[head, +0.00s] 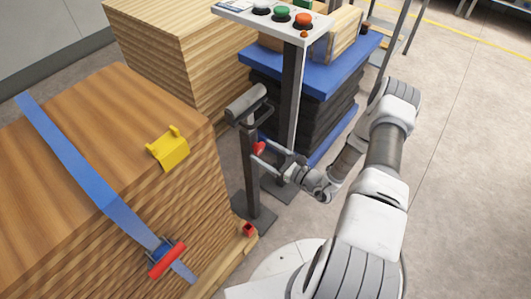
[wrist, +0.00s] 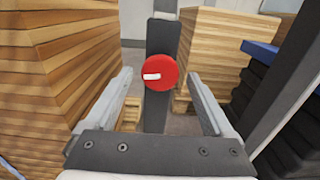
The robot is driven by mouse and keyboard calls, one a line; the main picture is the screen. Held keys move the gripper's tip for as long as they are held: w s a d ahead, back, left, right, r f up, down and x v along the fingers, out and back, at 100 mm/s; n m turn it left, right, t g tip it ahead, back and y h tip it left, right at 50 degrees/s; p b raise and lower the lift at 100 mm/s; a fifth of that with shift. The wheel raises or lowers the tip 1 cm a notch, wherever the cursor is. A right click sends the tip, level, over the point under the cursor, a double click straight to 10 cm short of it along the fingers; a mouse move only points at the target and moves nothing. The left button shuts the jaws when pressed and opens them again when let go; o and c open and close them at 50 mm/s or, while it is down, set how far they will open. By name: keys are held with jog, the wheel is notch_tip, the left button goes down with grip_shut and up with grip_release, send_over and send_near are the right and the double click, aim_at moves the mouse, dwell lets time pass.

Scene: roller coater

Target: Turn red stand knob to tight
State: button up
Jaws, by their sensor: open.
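The red stand knob (wrist: 160,73) is a round red disc on a dark upright post, seen face-on in the wrist view. Its white mark lies nearly level, left of the disc's middle. In the head view the knob (head: 259,148) sits on the side of the dark stand (head: 252,175), which carries a grey roller at its top. My gripper (wrist: 162,100) is open, with one finger on each side of the knob in the picture. The fingers appear apart from the knob, and nothing is between them. In the head view my gripper (head: 273,150) is close beside the knob.
A tall wood stack (head: 120,115) with a blue strap and a yellow bracket (head: 168,148) stands left. A control panel post (head: 290,100) with buttons rises just behind my gripper. A blue-topped lift table (head: 310,75) stands behind it. Open floor (head: 460,170) lies right.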

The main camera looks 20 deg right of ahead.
jog(key=c, duration=1.3)
jog(key=shift+c, duration=0.2)
jog(key=m, duration=0.4)
jog(key=shift+m+p, duration=0.3)
jog(key=shift+m, duration=0.1)
jog(key=m, duration=0.5)
jog(key=shift+p, duration=0.4)
jog(key=m, duration=0.5)
jog(key=shift+s+a+m, duration=0.1)
jog(key=shift+m, duration=0.3)
jog(key=shift+r+m+p, duration=0.1)
jog(key=shift+m+p, duration=0.25)
jog(key=shift+m, duration=1.75)
